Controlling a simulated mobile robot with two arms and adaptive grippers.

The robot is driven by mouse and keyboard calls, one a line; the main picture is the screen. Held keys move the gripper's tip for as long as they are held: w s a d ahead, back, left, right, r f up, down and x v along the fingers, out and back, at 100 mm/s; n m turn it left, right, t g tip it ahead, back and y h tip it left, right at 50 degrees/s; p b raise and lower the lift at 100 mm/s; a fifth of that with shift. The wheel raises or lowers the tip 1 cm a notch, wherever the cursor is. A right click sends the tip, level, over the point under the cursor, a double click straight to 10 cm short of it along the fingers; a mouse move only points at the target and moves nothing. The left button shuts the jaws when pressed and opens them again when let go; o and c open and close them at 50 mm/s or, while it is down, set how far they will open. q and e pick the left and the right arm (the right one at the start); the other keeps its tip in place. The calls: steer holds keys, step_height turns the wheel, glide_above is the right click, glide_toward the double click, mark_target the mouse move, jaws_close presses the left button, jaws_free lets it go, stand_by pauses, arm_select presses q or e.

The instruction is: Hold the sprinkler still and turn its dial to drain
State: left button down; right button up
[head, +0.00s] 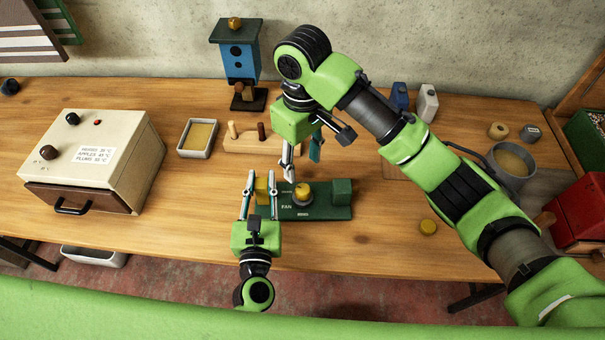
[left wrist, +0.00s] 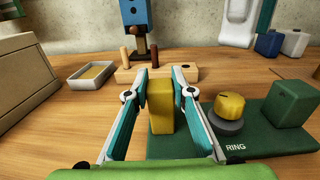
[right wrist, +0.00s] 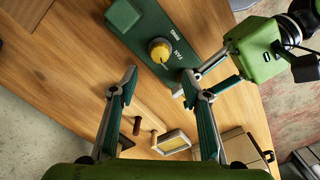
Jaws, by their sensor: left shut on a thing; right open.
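The sprinkler has a dark green base (head: 325,211), with a yellow block (left wrist: 161,107) at its left end and a green block (head: 342,190) at its right. Its dial, a yellow knob (head: 302,193) on a grey collar, stands between them. FAN and RING read on the base; another label is too small to read. Which mark the dial points to is unclear. My left gripper (head: 260,179) is shut on the yellow block, one finger each side. My right gripper (head: 301,162) is open and empty, above and behind the dial; the dial (right wrist: 159,50) shows beyond its fingertips.
Behind the sprinkler are a wooden peg block (head: 253,143) and a shallow tray (head: 197,138). A cream box (head: 96,150) stands left and a blue birdhouse (head: 239,66) at the back. The table's front right is mostly clear.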

steer(key=shift+r, duration=1.35)
arm_select(q)
steer(key=c, duration=1.7)
jaws_free()
